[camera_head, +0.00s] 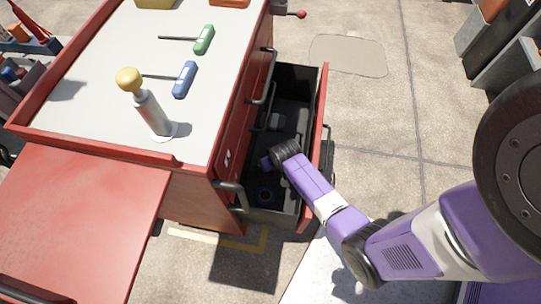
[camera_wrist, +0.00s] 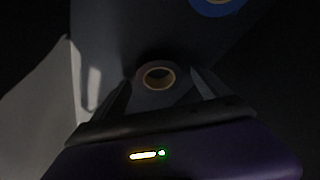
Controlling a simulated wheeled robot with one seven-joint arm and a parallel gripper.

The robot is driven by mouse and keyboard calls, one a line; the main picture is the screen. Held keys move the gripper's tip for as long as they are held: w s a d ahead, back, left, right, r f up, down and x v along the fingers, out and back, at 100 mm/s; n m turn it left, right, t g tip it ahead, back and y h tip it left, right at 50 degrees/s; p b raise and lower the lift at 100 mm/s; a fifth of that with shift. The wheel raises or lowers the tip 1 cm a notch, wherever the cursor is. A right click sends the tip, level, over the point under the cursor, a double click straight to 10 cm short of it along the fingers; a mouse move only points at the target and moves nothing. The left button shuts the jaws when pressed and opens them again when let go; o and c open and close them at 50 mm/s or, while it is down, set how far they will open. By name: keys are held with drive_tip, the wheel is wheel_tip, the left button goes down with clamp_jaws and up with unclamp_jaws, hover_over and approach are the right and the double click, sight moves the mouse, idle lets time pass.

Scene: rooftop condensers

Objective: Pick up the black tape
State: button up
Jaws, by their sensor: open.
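The black tape (camera_wrist: 157,75) is a dark roll with a tan inner ring, lying inside the open drawer. In the wrist view it sits between and just beyond the fingertips of my gripper (camera_wrist: 160,83). The fingers are apart, one on each side of it, and I cannot tell whether they touch it. In the head view my gripper (camera_head: 265,163) reaches down into the drawer (camera_head: 297,209). A dark round shape (camera_head: 265,196) in the near end of the drawer looks like a roll, but the shade hides its detail.
A blue roll (camera_wrist: 217,4) shows at the wrist view's top edge. The drawer's front wall (camera_head: 320,130) and the red cabinet (camera_head: 190,195) flank my arm. On the cabinet top lie a green-handled tool (camera_head: 204,39) and a blue-handled screwdriver (camera_head: 185,80); a yellow-knobbed metal post (camera_head: 148,105) stands there.

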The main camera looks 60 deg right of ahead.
drive_tip(key=c, duration=1.4)
drive_tip(key=shift+c, duration=0.3)
drive_tip(key=shift+r, duration=0.1)
